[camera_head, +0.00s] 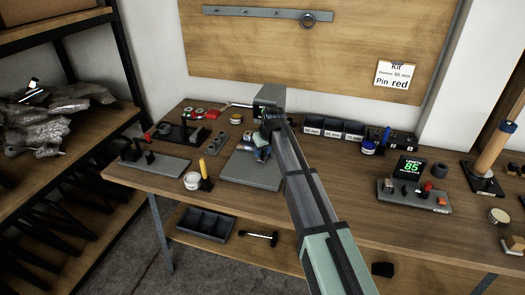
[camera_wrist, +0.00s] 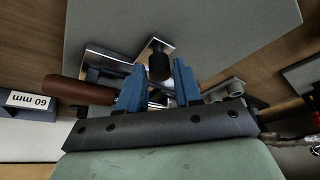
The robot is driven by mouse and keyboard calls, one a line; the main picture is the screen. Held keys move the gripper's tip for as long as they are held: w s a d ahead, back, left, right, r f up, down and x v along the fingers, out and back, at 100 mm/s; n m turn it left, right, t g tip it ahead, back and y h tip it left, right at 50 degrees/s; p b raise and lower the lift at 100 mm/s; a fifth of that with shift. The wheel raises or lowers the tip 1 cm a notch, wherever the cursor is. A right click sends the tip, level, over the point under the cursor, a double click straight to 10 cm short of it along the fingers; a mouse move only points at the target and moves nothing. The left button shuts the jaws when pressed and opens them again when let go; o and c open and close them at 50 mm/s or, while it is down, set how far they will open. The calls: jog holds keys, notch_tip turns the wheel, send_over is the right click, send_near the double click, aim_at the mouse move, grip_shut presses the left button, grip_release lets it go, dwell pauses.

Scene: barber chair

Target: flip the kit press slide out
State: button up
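The kit press stands mid-bench; its grey base plate (camera_head: 245,172) shows in the head view, with its upper part largely behind my arm. My gripper (camera_head: 262,152) is low over this plate. In the wrist view, my gripper (camera_wrist: 159,70) has two blue fingers spread apart. A black round knob (camera_wrist: 159,62) shows in the gap near the fingertips; I cannot tell whether they touch it. Shiny metal parts (camera_wrist: 112,60) lie around the knob, and I cannot tell which is the slide. A brown cylindrical handle (camera_wrist: 78,90) lies to the left of the fingers.
A yellow-handled tool (camera_head: 203,168) and a white round tin (camera_head: 192,181) stand left of the plate. Labelled bins (camera_head: 335,128) stand behind right. A display showing 85 (camera_head: 410,168) is further right. A dark tray (camera_head: 206,223) sits on the lower shelf.

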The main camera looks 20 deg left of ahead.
grip_shut()
jog(key=shift+s, duration=0.1)
jog(key=s, duration=1.2)
jog(key=shift+s, duration=0.2)
jog(key=shift+o, duration=1.8)
grip_release()
jog(key=shift+r, duration=0.1)
jog(key=v, duration=1.3)
jog(key=shift+r, duration=0.3)
